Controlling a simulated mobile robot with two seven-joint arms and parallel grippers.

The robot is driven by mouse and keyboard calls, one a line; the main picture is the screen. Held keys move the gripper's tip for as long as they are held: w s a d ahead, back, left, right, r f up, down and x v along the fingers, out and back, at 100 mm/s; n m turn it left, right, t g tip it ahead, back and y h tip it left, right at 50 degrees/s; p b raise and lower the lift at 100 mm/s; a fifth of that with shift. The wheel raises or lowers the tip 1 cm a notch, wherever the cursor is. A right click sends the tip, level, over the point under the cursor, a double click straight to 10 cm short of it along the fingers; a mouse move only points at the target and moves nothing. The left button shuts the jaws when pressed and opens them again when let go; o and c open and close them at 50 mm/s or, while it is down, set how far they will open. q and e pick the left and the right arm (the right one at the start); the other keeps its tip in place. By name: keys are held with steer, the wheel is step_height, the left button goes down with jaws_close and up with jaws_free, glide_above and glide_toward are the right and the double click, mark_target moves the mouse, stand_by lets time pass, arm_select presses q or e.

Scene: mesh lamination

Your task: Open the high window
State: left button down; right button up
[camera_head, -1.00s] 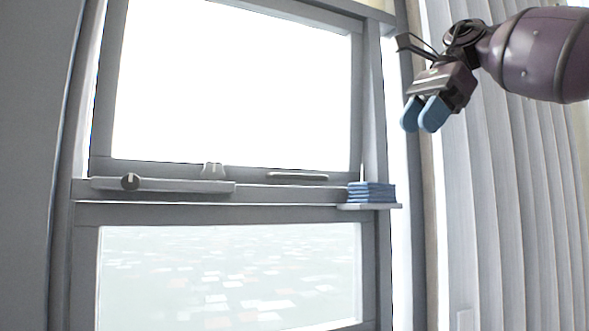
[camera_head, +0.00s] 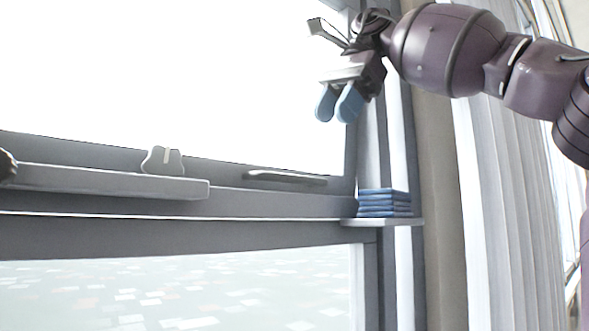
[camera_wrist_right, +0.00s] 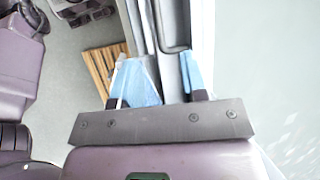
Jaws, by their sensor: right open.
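The high window's upper sash (camera_head: 225,172) spans the left and middle of the head view, its grey bottom rail visible below a bright white pane. A dark bar handle (camera_head: 285,178) lies along that rail, with a pale latch (camera_head: 163,160) to its left. My right gripper (camera_head: 338,103) is open, its blue fingers pointing down, above and to the right of the handle and apart from it. In the right wrist view my right gripper (camera_wrist_right: 160,80) shows its two blue fingers spread, with grey frame parts beyond.
A stack of blue folded pieces (camera_head: 384,203) sits on a small white shelf (camera_head: 385,222) at the sash's right corner, below my right gripper. Pale curtains (camera_head: 510,200) hang at the right. A slatted wooden object (camera_wrist_right: 103,68) shows in the right wrist view.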

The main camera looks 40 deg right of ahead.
mark_target(308, 179)
steer(key=x, duration=1)
steer(key=shift+a+f, duration=0.1)
steer(key=shift+f, duration=0.15)
steer(key=shift+s, duration=0.1)
jaws_close()
